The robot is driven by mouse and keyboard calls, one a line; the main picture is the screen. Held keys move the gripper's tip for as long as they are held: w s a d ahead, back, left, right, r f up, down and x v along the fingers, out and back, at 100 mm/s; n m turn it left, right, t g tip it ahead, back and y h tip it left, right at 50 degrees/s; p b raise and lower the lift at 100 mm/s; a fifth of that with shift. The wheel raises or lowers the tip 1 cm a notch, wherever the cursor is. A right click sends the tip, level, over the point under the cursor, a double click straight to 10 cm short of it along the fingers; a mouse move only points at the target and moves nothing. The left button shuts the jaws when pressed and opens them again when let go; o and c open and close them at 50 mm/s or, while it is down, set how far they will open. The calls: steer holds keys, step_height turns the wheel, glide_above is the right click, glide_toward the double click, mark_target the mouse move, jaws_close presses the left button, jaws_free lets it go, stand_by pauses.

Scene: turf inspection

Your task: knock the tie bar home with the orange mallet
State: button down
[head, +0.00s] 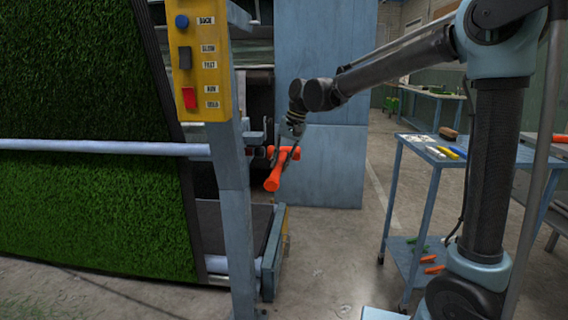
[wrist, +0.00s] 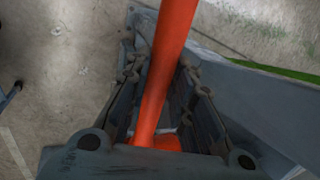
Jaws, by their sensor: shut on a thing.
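My gripper (head: 290,148) is shut on the orange mallet (head: 274,176), just right of the blue-grey post. In the wrist view the mallet's orange shaft (wrist: 168,50) runs between the two dark fingers (wrist: 161,75), and a further orange piece shows near the palm. In the head view one thick orange part slants down to the left and another orange part lies across behind the fingers. A pale horizontal bar (head: 100,147) crosses the turf and meets the post; it may be the tie bar, but I cannot tell. The mallet appears apart from it.
A yellow control box (head: 200,62) sits on the post (head: 234,190). Green turf (head: 90,220) hangs at left. A blue cabinet (head: 334,165) stands behind the gripper. A blue trolley (head: 408,140) with small items stands at right. Concrete floor (head: 335,255) is clear between post and trolley.

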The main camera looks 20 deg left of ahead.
steer(key=w+d, duration=0.2)
steer(key=d, duration=0.6)
steer(key=shift+d, duration=0.35)
steer(key=shift+a, duration=0.1)
steer(key=a, duration=0.3)
steer(key=s+a, duration=0.1)
steer(key=a, duration=0.2)
steer(key=s+a, duration=0.1)
steer(key=a, duration=0.3)
steer(key=shift+s+a, duration=0.1)
steer(key=shift+s, duration=0.15)
steer(key=w+d, duration=0.2)
steer(key=d, duration=0.7)
steer(key=shift+w+d, duration=0.2)
steer(key=shift+d, duration=0.2)
steer(key=shift+a, duration=0.1)
